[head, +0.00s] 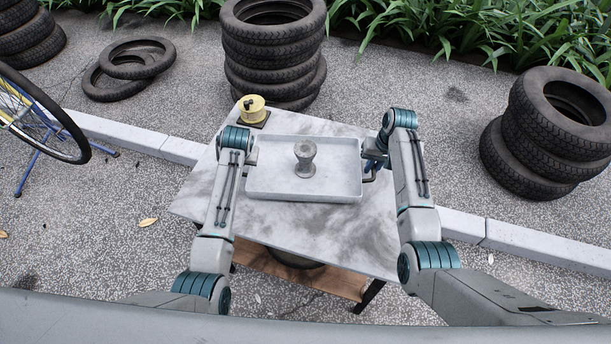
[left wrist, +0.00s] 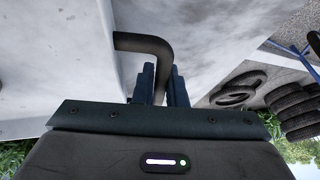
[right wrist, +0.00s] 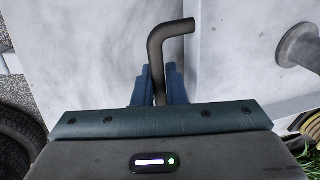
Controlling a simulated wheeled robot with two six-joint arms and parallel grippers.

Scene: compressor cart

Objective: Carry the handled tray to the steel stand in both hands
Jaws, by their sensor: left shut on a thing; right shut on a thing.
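The handled tray (head: 261,188) is pale grey and shallow, level over the table, with a grey spool-shaped metal piece (head: 305,160) upright in it. I cannot tell whether the tray touches the table. My left gripper (left wrist: 163,88) is shut on the tray's dark bent left handle (left wrist: 146,42); in the head view the arm mostly hides it. My right gripper (head: 372,160) is shut on the right handle, which shows in the right wrist view (right wrist: 168,32). A mottled grey table (head: 310,237) with dark legs is under the tray; I cannot tell whether it is the steel stand.
A yellow spool (head: 252,107) on a dark base stands at the table's back left corner. Tyre stacks stand behind (head: 273,55) and at the right (head: 548,135). A bicycle wheel (head: 40,115) is at the left. A pale kerb (head: 137,134) runs behind the table.

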